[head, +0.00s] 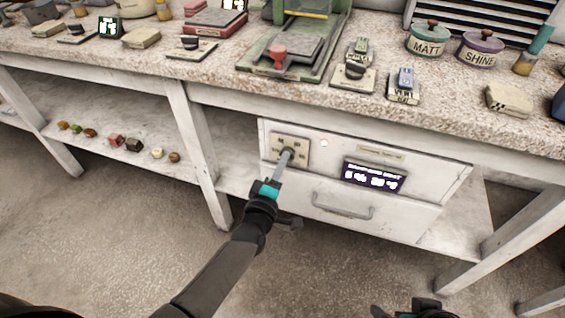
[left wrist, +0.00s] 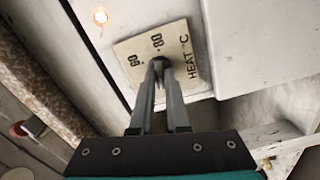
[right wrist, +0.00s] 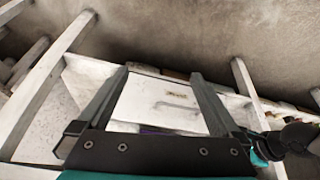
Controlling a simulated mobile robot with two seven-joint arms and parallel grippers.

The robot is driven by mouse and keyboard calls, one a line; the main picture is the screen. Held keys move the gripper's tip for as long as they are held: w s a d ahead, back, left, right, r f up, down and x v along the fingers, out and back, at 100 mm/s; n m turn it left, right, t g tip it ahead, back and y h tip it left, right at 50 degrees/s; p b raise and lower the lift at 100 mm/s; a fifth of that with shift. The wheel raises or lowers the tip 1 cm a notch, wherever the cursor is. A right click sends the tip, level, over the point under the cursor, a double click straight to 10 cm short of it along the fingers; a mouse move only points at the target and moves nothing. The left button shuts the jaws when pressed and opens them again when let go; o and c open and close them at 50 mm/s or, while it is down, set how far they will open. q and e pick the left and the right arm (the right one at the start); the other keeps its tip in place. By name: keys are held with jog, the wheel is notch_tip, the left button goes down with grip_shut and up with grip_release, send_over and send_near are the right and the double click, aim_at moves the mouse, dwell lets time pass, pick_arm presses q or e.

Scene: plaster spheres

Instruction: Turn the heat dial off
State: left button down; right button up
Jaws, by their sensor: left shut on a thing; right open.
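The heat dial sits on a cream plate (head: 276,147) at the left of the white cabinet front under the bench. In the left wrist view the plate (left wrist: 183,45) reads "HEAT °C" with numbers such as 60 and 80. My left gripper (head: 287,156) is at the dial, its fingers shut on the dial's knob (left wrist: 157,64). The fingers hide most of the knob, so I cannot tell its setting. My right gripper (right wrist: 160,75) is open and empty, apart from the cabinet; it shows at the bottom edge of the head view (head: 415,308).
A lit round lamp (head: 324,143) and a dark display (head: 373,176) are right of the dial. A drawer with a handle (head: 342,209) is below. The benchtop (head: 215,73) above holds tins, switches and a green press.

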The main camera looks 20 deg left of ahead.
pick_arm(q)
jog(key=shift+n+b, duration=0.6)
jog(key=shift+n, duration=2.4)
pick_arm(e)
jog(key=shift+w+a+r+t+y, duration=0.3)
jog(key=shift+w+a+t, duration=0.45)
jog(key=shift+a, duration=0.15)
pick_arm(q)
jog(key=c, duration=0.9)
grip_release()
jog(key=shift+s, duration=0.1)
